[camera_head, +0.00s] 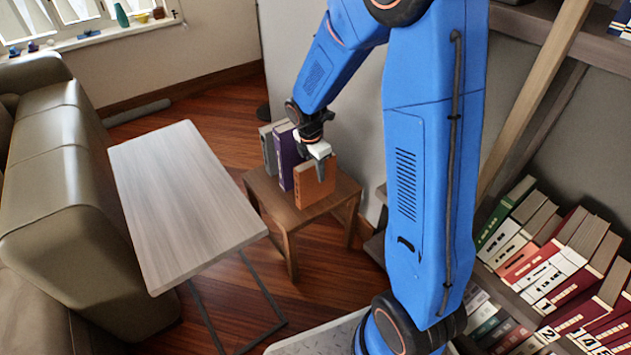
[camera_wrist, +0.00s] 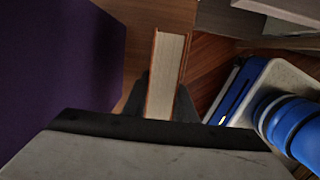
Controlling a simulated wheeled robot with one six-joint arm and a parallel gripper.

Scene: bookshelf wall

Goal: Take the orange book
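The orange book (camera_head: 314,184) stands upright on a small wooden side table, at the right of a few other books. In the wrist view the orange book (camera_wrist: 166,75) is seen from above, its pale page edge running up the middle. My gripper (camera_head: 321,170) is down at the top of the orange book. In the wrist view my gripper (camera_wrist: 165,103) has one dark finger on each side of the book. Whether the fingers press on the covers cannot be made out. The fingertips are partly hidden.
A purple book (camera_head: 284,156) and a grey book (camera_head: 267,150) stand just left of the orange one on the wooden side table (camera_head: 335,205). A pale table (camera_head: 185,200) and a sofa (camera_head: 70,190) are at left. A bookshelf with several books (camera_head: 545,260) is at right.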

